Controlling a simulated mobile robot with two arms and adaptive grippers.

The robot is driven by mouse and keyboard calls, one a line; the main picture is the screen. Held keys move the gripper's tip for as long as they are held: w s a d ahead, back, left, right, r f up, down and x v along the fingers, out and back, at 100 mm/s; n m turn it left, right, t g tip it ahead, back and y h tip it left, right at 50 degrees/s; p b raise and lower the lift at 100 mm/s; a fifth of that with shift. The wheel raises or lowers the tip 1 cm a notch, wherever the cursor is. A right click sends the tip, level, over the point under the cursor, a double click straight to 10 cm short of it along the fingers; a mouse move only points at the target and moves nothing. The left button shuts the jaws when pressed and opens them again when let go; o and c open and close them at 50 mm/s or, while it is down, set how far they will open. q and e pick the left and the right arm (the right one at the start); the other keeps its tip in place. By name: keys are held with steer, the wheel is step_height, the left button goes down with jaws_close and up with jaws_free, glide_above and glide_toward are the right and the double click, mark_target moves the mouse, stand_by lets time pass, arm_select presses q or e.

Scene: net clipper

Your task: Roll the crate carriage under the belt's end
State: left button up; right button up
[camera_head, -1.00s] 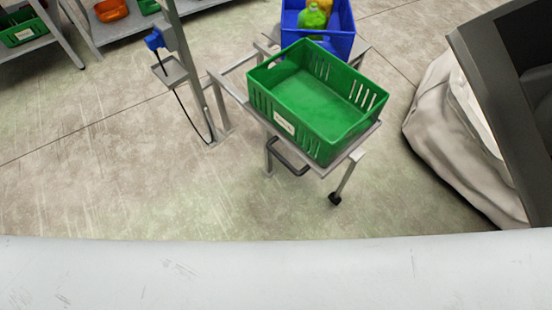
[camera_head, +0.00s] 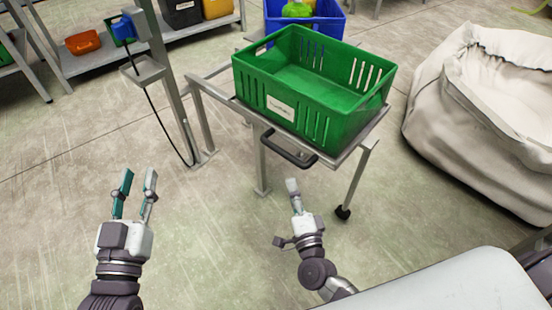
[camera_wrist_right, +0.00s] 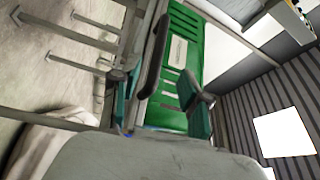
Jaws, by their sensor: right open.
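The grey metal crate carriage (camera_head: 262,165) stands on the floor with a green crate (camera_head: 255,85) on top. Its dark handle (camera_head: 290,156) is on the near side. My right gripper (camera_head: 292,184) is open, just below and short of the handle. In the right wrist view, the handle (camera_wrist_right: 153,60) appears between the fingers of my right gripper (camera_wrist_right: 165,90), with the green crate (camera_wrist_right: 187,35) beyond. No contact shows. My left gripper (camera_head: 138,176) is open and empty over bare floor, left of the carriage. I cannot make out the belt's end.
A grey post (camera_head: 172,85) with a blue switch box and hanging cable stands left of the carriage. A blue crate (camera_head: 333,25) is behind it. A large pale sack (camera_head: 460,130) is on the right. Shelves line the back left. Floor at left is open.

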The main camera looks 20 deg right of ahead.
mark_target(281, 150)
steer(key=w, duration=0.3)
steer(key=w+b, duration=0.1)
steer(key=w, duration=0.3)
steer(key=w+r, duration=0.1)
steer(key=w, duration=0.3)
steer(key=shift+w+d+b, duration=0.15)
steer(key=shift+d+b, duration=0.1)
steer(key=shift+b, duration=0.15)
arm_select(q)
steer(key=s+r+t+h, duration=0.1)
steer(key=s+r+t, duration=0.2)
steer(key=r+t, duration=0.2)
steer(key=shift+s+d+r+t+h, duration=0.15)
steer(key=shift+r+t+h, duration=0.25)
steer(key=shift+r, duration=0.95)
arm_select(e)
steer(key=shift+w+r, duration=0.2)
steer(key=shift+w, duration=0.6)
jaws_close()
